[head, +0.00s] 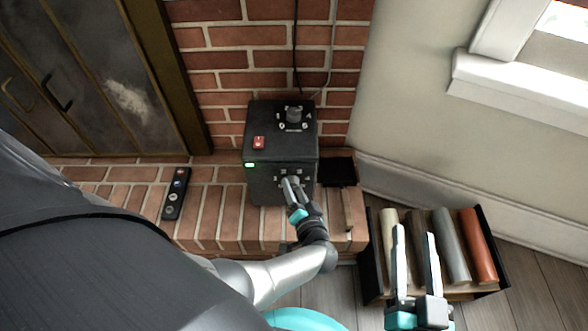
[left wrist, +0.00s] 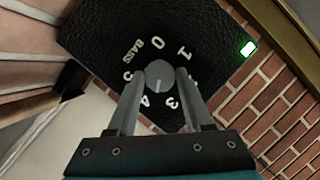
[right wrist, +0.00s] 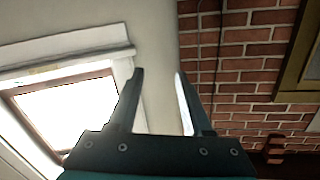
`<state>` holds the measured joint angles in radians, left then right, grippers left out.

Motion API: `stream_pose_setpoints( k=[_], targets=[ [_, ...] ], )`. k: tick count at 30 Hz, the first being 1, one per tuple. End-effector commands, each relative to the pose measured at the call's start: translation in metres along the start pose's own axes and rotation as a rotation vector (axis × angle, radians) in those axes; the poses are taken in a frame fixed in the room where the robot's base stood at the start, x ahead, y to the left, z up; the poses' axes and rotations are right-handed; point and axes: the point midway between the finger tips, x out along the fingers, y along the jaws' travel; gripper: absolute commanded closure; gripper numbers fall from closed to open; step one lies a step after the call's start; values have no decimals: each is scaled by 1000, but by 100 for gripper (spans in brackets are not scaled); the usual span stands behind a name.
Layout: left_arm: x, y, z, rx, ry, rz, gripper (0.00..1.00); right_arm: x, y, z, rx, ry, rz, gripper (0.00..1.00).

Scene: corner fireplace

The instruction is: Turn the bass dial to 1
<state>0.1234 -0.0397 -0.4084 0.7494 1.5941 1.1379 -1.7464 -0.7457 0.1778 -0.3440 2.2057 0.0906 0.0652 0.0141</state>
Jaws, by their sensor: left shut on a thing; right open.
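The bass dial (left wrist: 160,75) is a round grey knob on the front face of a black box (head: 262,182). White numbers ring it, with BASS at the upper left, 0 above it and 1 at its upper right. The knob's mark seems to point down between 3 and 4; the 2 is hidden by a finger. My left gripper (head: 291,187) is shut on the dial, one finger on each side, as the left wrist view (left wrist: 157,88) also shows. My right gripper (head: 413,235) is open and empty in front of a low rack, pointing toward window and wall in its wrist view.
The box stands on a brick hearth (head: 225,195). Its top bears another knob (head: 293,116) and a red switch (head: 259,143); a green light (head: 249,165) glows in front. A remote (head: 176,194) lies left. A rack (head: 488,291) with several coloured rolls stands on the floor at right.

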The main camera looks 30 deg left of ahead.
Motion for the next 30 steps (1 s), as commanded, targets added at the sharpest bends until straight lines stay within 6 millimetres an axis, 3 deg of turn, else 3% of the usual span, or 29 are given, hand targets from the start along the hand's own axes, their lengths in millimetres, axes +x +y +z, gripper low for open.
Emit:
stream_pose_setpoints(
  k=[3,14,30],
  targets=[
    [0,0,0,1,0,1,100,0,0,0,0,0,0,50],
    [-1,0,0,-25,-1,12,100,3,4,0,-12,-47,8,50],
    [-1,-3,0,-245,-3,105,100,0,37,16,-87,-427,93,50]
  ],
)
